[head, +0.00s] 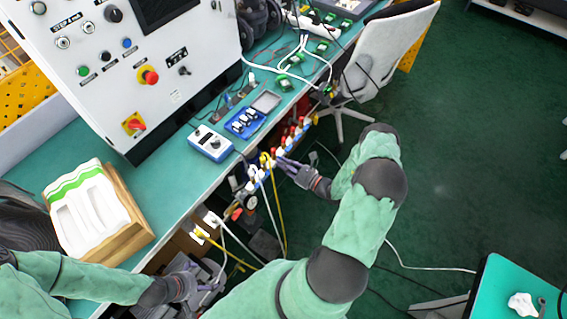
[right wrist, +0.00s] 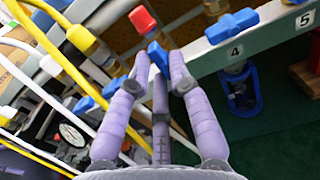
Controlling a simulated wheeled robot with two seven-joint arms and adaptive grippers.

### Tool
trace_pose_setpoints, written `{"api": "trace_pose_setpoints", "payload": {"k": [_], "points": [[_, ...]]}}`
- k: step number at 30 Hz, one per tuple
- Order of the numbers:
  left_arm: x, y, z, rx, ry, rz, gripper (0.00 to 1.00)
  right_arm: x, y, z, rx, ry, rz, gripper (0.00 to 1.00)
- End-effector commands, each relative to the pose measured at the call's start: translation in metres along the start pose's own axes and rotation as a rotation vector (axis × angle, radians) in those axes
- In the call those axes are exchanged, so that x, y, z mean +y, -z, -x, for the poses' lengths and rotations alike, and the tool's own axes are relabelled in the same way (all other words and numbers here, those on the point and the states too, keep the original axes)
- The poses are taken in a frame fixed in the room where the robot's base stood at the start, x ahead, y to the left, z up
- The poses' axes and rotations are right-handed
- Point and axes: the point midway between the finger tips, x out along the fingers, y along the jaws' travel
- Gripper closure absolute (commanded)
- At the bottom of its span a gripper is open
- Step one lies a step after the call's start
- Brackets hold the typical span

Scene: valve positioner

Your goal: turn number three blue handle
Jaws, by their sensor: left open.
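In the right wrist view, a blue handle (right wrist: 158,55) sits between the fingertips of my right gripper (right wrist: 160,62). No number shows beside it; the valve to its right has a blue handle (right wrist: 232,25) above a label 4 (right wrist: 235,51). The fingers are drawn inward around the handle, but whether they grip it is unclear. In the head view my right gripper (head: 284,164) is at the valve row along the bench edge. My left gripper (head: 190,284) is open at the lower left, away from the valves.
A label 5 (right wrist: 304,20) is further right on the rail. Yellow and white hoses (right wrist: 60,55) and a pressure gauge (right wrist: 72,134) crowd the left. In the head view a control cabinet (head: 130,70) stands on the bench, with a chair (head: 385,50) beyond.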

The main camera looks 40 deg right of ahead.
Motion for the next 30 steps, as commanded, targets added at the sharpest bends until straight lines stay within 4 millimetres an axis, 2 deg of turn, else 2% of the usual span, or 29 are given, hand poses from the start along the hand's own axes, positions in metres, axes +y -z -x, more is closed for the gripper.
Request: {"api": "trace_pose_setpoints", "payload": {"k": [14, 17, 30], "points": [[0.000, 0.000, 0.000, 0.000, 0.000, 0.000, 0.00, -0.001, 0.000, 0.005, -0.001, 0.002, 0.002, 0.59], [0.000, 0.000, 0.000, 0.000, 0.000, 0.000, 0.00, -0.001, 0.000, 0.016, -0.001, 0.002, 0.001, 0.59], [0.000, 0.000, 0.000, 0.000, 0.000, 0.000, 0.00, -0.001, 0.000, 0.098, 0.000, 0.004, 0.001, 0.59]]}}
